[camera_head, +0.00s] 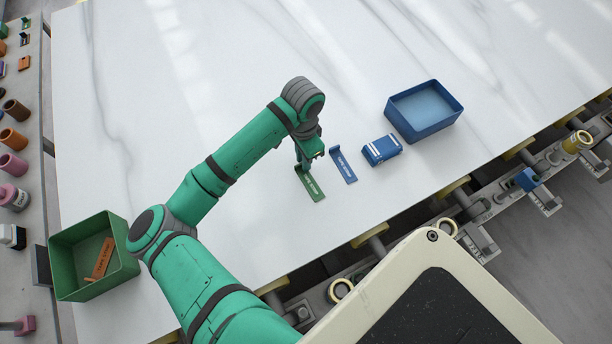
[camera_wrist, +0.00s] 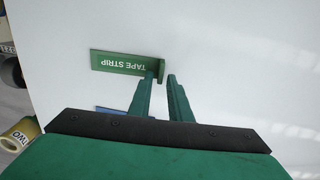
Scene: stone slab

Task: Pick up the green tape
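The green tape (camera_head: 311,184) is a flat strip marked "TAPE STRIP" with an upright tab at one end, lying on the white stone slab. In the wrist view the green tape (camera_wrist: 120,62) lies ahead of my fingers, its tab close to the fingertips. My gripper (camera_head: 304,162) is over the tab end of the strip. In the wrist view my gripper (camera_wrist: 161,77) has a gap between its fingers, and the tab shows at the far end of that gap. I cannot tell whether the fingers touch it.
A blue tape strip (camera_head: 343,165) lies just right of the green one, then a blue block (camera_head: 381,150) and an open blue bin (camera_head: 424,127). A green bin (camera_head: 127,262) at lower left holds an orange strip (camera_head: 102,258). The slab behind is clear.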

